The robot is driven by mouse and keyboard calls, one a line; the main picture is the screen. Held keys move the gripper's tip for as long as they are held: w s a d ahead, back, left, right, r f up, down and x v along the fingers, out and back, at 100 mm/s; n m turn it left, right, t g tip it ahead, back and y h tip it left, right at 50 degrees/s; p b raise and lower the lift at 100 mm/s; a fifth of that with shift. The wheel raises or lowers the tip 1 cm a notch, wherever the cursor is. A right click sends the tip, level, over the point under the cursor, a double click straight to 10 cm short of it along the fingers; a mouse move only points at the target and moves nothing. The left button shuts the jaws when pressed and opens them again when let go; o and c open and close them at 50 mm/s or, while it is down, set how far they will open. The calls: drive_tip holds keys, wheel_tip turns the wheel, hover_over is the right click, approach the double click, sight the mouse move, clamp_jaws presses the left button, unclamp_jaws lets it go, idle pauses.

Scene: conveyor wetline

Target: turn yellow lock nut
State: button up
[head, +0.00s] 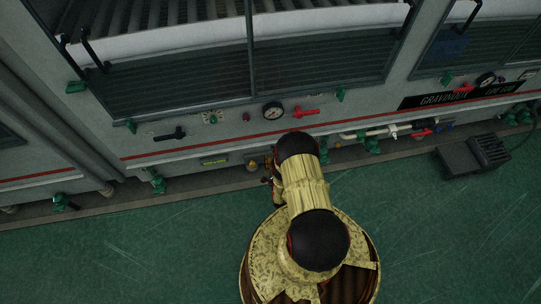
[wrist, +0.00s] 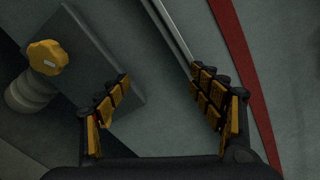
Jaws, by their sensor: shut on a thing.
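The yellow lock nut (wrist: 47,57) is a lobed knob with a small pale mark, on a round grey fitting at the left of the wrist view. In the head view a small yellow piece low on the machine front (head: 253,164) appears to be this nut. My gripper (wrist: 159,76) has its two yellow-padded fingers partly drawn in, with a clear gap between the tips. Only grey surface shows in that gap. The nut lies outside the fingers, left of the left finger. In the head view my arm hides most of the gripper.
The machine front carries a black handle (head: 170,134), a pressure gauge (head: 273,111), a red handle (head: 306,111) and several green valves along its foot. White, red and blue piping (head: 400,131) runs to the right. A dark box (head: 474,155) stands on the otherwise clear green floor.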

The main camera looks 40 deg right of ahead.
drive_tip(key=shift+s+a+r, duration=0.1)
drive_tip(key=shift+s, duration=0.05)
drive_tip(key=c, duration=0.6)
drive_tip(key=shift+r, duration=0.25)
drive_tip(key=shift+s+a, duration=0.1)
drive_tip(key=shift+f, duration=0.1)
